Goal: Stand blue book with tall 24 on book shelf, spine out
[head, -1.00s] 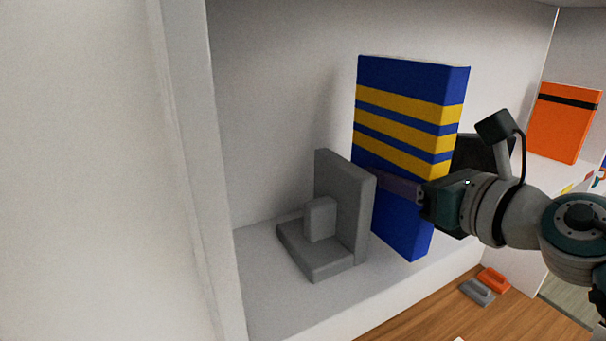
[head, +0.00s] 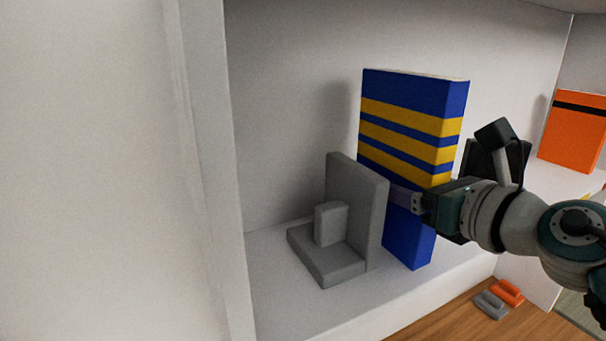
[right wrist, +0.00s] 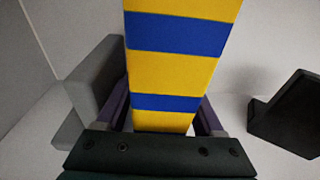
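The blue book (head: 409,105) with yellow stripes stands upright on the white shelf (head: 292,318), just right of a grey bookend (head: 358,205). It also fills the middle of the right wrist view (right wrist: 176,65). My right gripper (head: 410,198) reaches in from the right and is shut on the book at its lower half, a finger on each side. Whether the book's bottom touches the shelf is hard to tell. My left gripper is not in view.
A dark bookend (right wrist: 290,112) stands right of the book, partly behind my right gripper in the head view. An orange book (head: 572,130) stands farther right. Grey (head: 490,306) and orange (head: 507,292) small items lie on the wooden surface below. A white side panel (head: 205,170) closes the left.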

